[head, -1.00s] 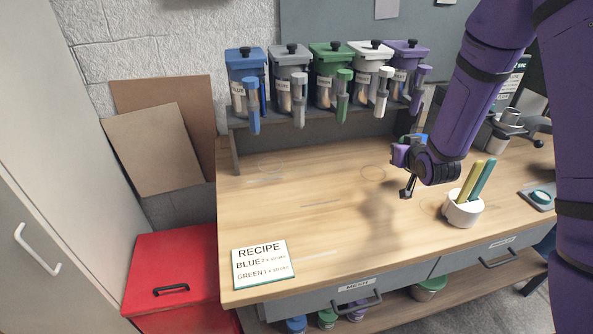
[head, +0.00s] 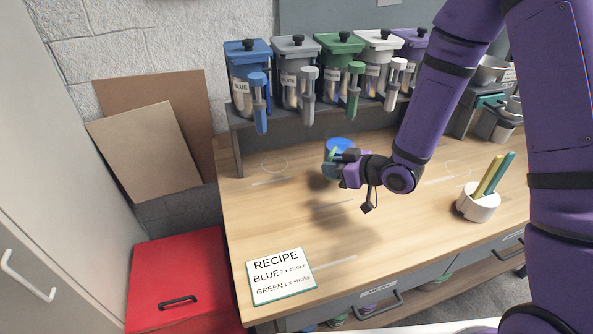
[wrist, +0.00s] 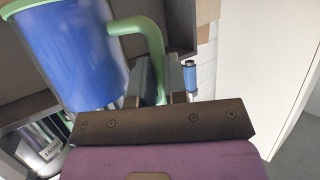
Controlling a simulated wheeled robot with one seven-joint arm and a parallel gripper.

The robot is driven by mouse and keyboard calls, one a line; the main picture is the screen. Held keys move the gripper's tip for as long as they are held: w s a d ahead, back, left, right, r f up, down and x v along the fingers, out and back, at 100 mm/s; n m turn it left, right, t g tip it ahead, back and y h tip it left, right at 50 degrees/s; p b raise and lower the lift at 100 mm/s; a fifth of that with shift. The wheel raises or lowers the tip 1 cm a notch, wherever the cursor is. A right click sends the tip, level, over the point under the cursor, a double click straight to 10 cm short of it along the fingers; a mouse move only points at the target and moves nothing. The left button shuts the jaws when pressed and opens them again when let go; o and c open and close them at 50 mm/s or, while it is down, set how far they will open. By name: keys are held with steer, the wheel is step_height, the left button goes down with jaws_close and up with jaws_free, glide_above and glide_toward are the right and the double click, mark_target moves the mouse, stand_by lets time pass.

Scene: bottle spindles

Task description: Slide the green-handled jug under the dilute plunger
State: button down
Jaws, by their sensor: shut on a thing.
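The jug shows in the head view as a blue-filled cup (head: 340,146) beyond my gripper (head: 333,170), partly hidden by it. In the wrist view its blue body (wrist: 70,55) has a green rim and a green handle (wrist: 150,45). My gripper (wrist: 160,82) is shut on that handle. I cannot tell whether the jug's base touches the bench. The plungers hang in a row behind: blue (head: 260,105), grey (head: 307,98), green (head: 354,90) and white (head: 396,78). The dispenser labels are mostly too small to read, so I cannot tell which says dilute.
A dark shelf on the wooden bench (head: 300,225) carries the dispensers. A faint ring (head: 274,164) marks the bench left of the jug. A recipe card (head: 280,276) lies front left. A white pot (head: 480,205) with two sticks stands right. The front middle is clear.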

steer(key=shift+s+a+f+x, duration=0.1)
steer(key=shift+s+a+x, duration=0.15)
steer(key=shift+x, duration=1.5)
steer(key=shift+s+a+f+x, duration=0.15)
steer(key=shift+s+x, duration=0.2)
steer(key=shift+x, duration=1.4)
steer(key=shift+s+a+r+x, duration=0.1)
steer(key=shift+s+a+x, duration=0.15)
steer(key=shift+x, duration=1.5)
steer(key=shift+f, duration=0.1)
steer(key=c, duration=1.1)
jaws_free()
steer(key=shift+f, duration=0.1)
steer(key=shift+c, duration=0.2)
steer(key=v, duration=1.2)
steer(key=shift+r, duration=0.2)
steer(key=shift+d, duration=0.1)
